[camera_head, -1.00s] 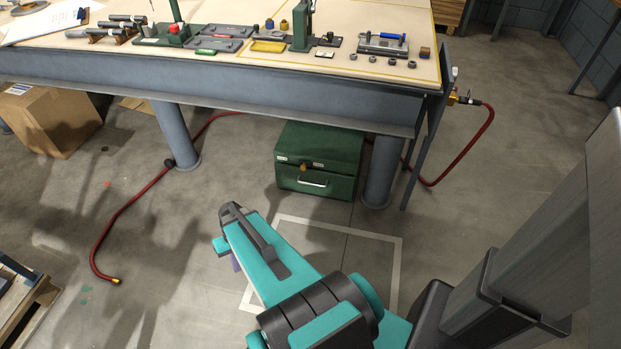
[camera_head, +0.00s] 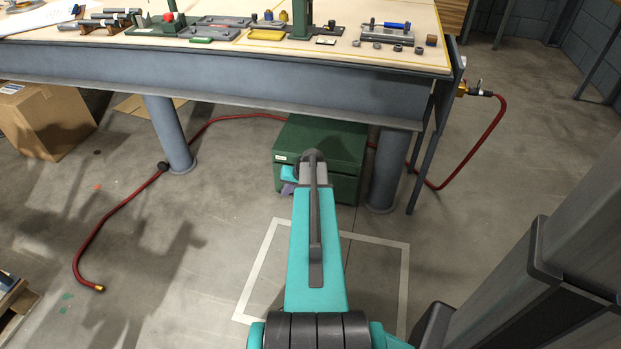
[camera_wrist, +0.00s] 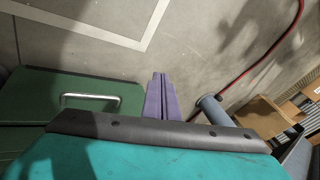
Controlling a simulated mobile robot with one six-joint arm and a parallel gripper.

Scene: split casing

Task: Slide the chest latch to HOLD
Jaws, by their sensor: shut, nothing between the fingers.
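The green chest (camera_head: 345,146) stands on the floor under the workbench. My arm crosses in front of it in the head view and hides the middle of its front. The chest also shows at the left of the wrist view (camera_wrist: 35,97), with its silver handle (camera_wrist: 90,97). The latch is not visible in either current view, so its position cannot be told. My gripper (camera_wrist: 159,77) has its purple fingers together and empty. It shows beside the chest's handle side, apart from the handle in the picture. A small purple part of it shows in the head view (camera_head: 288,188).
The workbench (camera_head: 260,67) overhangs the chest. Bench legs stand at left (camera_head: 168,135) and right (camera_head: 388,170) of it. A red hose (camera_head: 110,215) lies on the floor. A cardboard box (camera_head: 45,120) stands at left. The floor in front is clear around a white outline (camera_head: 404,275).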

